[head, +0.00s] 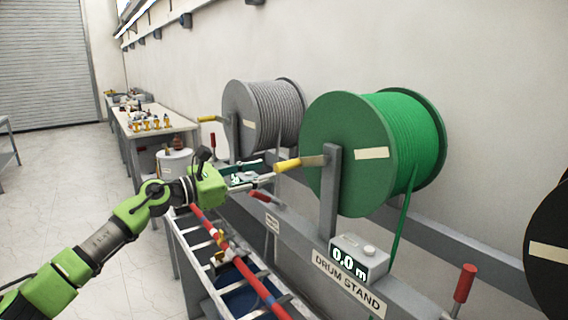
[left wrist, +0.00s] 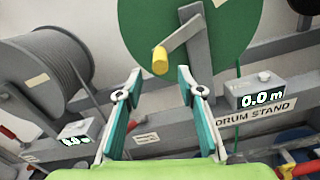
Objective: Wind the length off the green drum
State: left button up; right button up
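The green drum (head: 340,125) sits on the drum stand (head: 405,298), with a green cable hanging from its right side. Its crank has a yellow handle (head: 287,165) pointing left toward my left gripper (head: 266,178). In the left wrist view the green drum (left wrist: 226,22) is at the top. There the yellow handle (left wrist: 160,61) appears just beyond the fingertips of my left gripper (left wrist: 159,76), between their lines. The fingers are spread and empty, and I see no contact with the handle. The counter (head: 348,257) below the drum reads 0.0 m. My right gripper is not in view.
A grey cable drum (head: 262,118) with its own yellow handle (head: 207,119) stands to the left, and a black drum (head: 555,215) to the right. Red-handled levers (head: 464,283) rise from the stand. A ladder (head: 208,275) lies in front. The floor at left is clear.

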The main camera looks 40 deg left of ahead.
aim_at(284, 166)
pick_arm(q)
jog(key=p+x, duration=0.3)
jog(key=x, duration=0.3)
jog(key=shift+r, duration=0.2)
jog(key=shift+f+p+x, duration=0.25)
jog(key=shift+p+x, duration=0.45)
jog(key=shift+x, duration=0.4)
grip_shut()
